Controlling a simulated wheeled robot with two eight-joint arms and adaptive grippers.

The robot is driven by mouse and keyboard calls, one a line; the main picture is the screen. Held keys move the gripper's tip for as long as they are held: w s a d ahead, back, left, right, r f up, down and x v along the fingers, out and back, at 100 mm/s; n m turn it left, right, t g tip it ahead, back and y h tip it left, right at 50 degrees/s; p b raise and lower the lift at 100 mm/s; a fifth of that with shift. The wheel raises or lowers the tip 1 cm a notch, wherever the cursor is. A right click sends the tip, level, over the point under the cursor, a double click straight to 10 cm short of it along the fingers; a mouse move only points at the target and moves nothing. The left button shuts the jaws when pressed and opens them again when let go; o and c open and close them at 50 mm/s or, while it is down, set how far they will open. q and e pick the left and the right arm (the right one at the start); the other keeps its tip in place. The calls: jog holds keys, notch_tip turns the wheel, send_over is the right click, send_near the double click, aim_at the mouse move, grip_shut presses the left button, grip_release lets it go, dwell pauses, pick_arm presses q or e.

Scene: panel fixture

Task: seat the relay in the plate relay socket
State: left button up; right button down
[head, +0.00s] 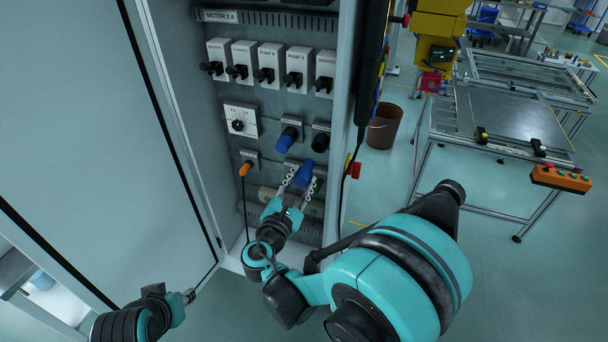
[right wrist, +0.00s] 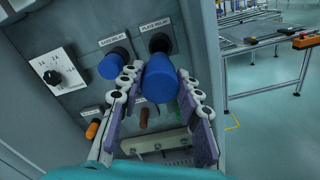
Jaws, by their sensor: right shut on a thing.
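My right gripper (head: 303,177) is shut on a blue cylindrical relay (head: 305,171), which also shows between the fingers in the right wrist view (right wrist: 161,80). In the right wrist view the relay's far end overlaps the lower part of a dark round socket (right wrist: 159,43) under a label that appears to read plate relay. In the head view the relay is below and left of that socket (head: 321,141). The gap in depth is hard to judge. My left gripper (head: 189,296) is low at the left, away from the panel; its jaws are too small to read.
Another blue relay (right wrist: 112,65) sits in the socket just left. A dial plate (head: 241,119), an orange plug (head: 245,168) and a row of black-handled switches (head: 266,75) are on the panel. The cabinet's right edge (head: 345,120) stands close to the right of the socket.

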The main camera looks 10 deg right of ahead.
aim_at(309, 166)
jog(key=shift+s+r, duration=0.1)
jog(key=shift+s, duration=0.05)
jog(key=shift+x, duration=2.9)
jog(key=shift+b+x, duration=0.7)
jog(key=shift+x, duration=1.85)
jog(key=c, duration=1)
grip_release()
jog(key=shift+s, duration=0.1)
jog(key=v, duration=1.1)
jog(key=shift+s+a, duration=0.25)
